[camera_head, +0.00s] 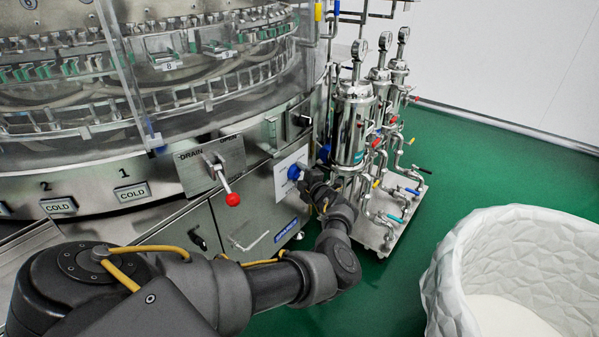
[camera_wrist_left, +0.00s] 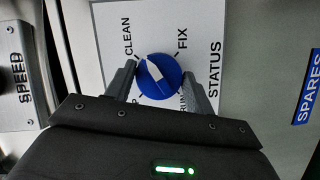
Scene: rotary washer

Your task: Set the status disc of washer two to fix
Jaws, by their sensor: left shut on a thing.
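The status disc is a round blue knob (camera_wrist_left: 163,84) with a white pointer, on a white plate (camera_wrist_left: 107,25) marked STATUS. In the left wrist view the pointer is angled up and left, on the CLEAN side; FIX stands at its upper right. Other labels below are partly hidden by the fingers. My left gripper (camera_wrist_left: 160,88) is shut on the disc, one finger at each side. In the head view the blue disc (camera_head: 293,172) shows on the white panel (camera_head: 287,190), with my left gripper (camera_head: 303,178) at it. My right gripper is not in view.
A lever with a red ball (camera_head: 232,199) sticks out beside the DRAIN and OPEN labels. Steel filter columns (camera_head: 355,125) with valves stand close to the right of my left wrist. A white basket (camera_head: 440,290) stands at the lower right. Green floor (camera_head: 470,155) lies between.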

